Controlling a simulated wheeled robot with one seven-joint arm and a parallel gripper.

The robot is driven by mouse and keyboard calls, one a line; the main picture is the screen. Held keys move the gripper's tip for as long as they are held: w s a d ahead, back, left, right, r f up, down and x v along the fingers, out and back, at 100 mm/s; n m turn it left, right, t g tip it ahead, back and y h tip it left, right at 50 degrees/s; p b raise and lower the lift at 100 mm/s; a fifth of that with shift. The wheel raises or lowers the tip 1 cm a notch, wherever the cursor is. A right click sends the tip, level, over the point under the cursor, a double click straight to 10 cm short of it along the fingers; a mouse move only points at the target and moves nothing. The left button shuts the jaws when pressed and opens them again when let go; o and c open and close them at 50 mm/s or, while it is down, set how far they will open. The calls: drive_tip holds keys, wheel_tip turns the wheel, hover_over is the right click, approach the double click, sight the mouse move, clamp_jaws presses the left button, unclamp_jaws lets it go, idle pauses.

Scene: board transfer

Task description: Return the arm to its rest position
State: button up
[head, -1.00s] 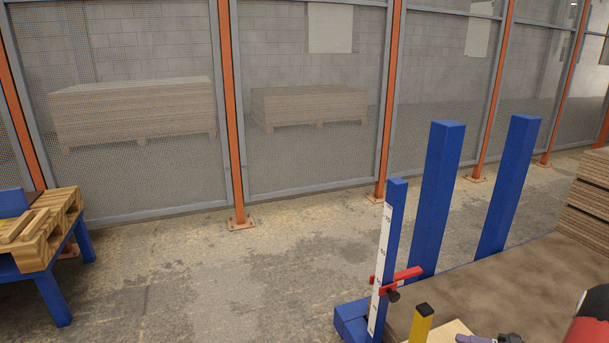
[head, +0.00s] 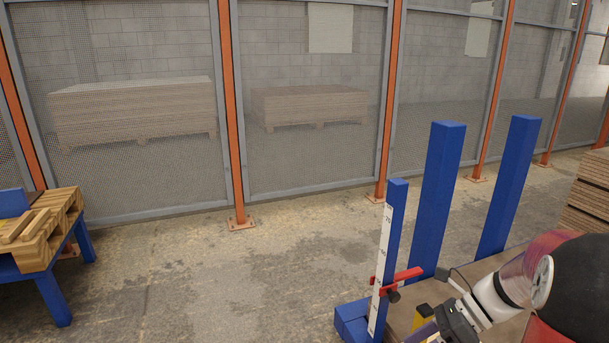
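My arm comes in from the lower right corner of the head view. A white link leads down and left to my gripper (head: 447,326), which is dark and grey and partly cut off by the bottom edge. Its fingertips do not show clearly, so I cannot tell whether it is open or shut, or whether it holds anything. It hangs in front of the brown board surface (head: 402,324), close to a short yellow post (head: 421,318).
A blue post with a white scale (head: 381,265) and red slider (head: 402,279) stands left of my gripper. Two taller blue posts (head: 437,200) (head: 510,185) stand behind. The middle floor is clear.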

drive_tip(key=s+a+r+n+t+h, duration=0.3)
drive_tip(key=s+r+n+h, duration=0.1)
drive_tip(key=n, duration=0.7)
drive_tip(key=s+a+r+n+t+h, duration=0.2)
drive_tip(key=s+n, duration=0.6)
drive_tip(key=n, duration=0.4)
wheel_tip(320, 180, up, 3)
drive_tip(key=t+h, duration=0.1)
drive_tip(key=h, duration=0.2)
drive_tip(key=shift+a+f+n+h, duration=0.15)
drive_tip(key=shift+a+n+h, duration=0.15)
drive_tip(key=shift+a+h, duration=0.1)
